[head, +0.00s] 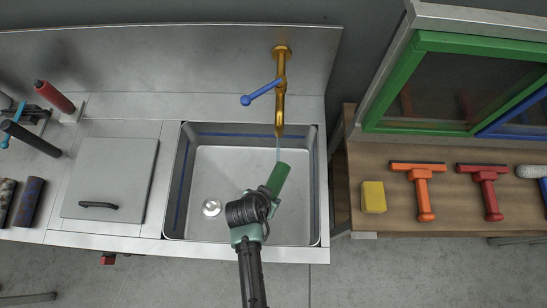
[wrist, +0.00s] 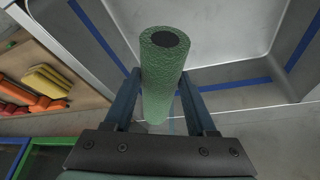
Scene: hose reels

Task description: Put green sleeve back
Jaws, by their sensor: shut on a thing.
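The green sleeve (head: 279,178) is a textured cylinder with a dark end, tilted over the sink (head: 240,225). Its upper end is close to the thin water stream (head: 278,150) below the brass tap (head: 281,90); I cannot tell whether the water touches it. My gripper (head: 268,193) is shut on the sleeve inside the sink's outline. The wrist view shows the sleeve (wrist: 163,70) between the two fingers (wrist: 160,92), its dark-cored end facing up in the picture. Part of the sleeve is hidden by the gripper in the head view.
Left of the sink lie a square lid (head: 112,175), a red roller (head: 56,97), a black roller (head: 32,138) and dark patterned sleeves (head: 28,202). On the right bench (head: 460,220) are a yellow sponge (head: 373,197), an orange squeegee (head: 423,185) and a red squeegee (head: 488,185). A blue tap lever (head: 262,92) sticks out left.

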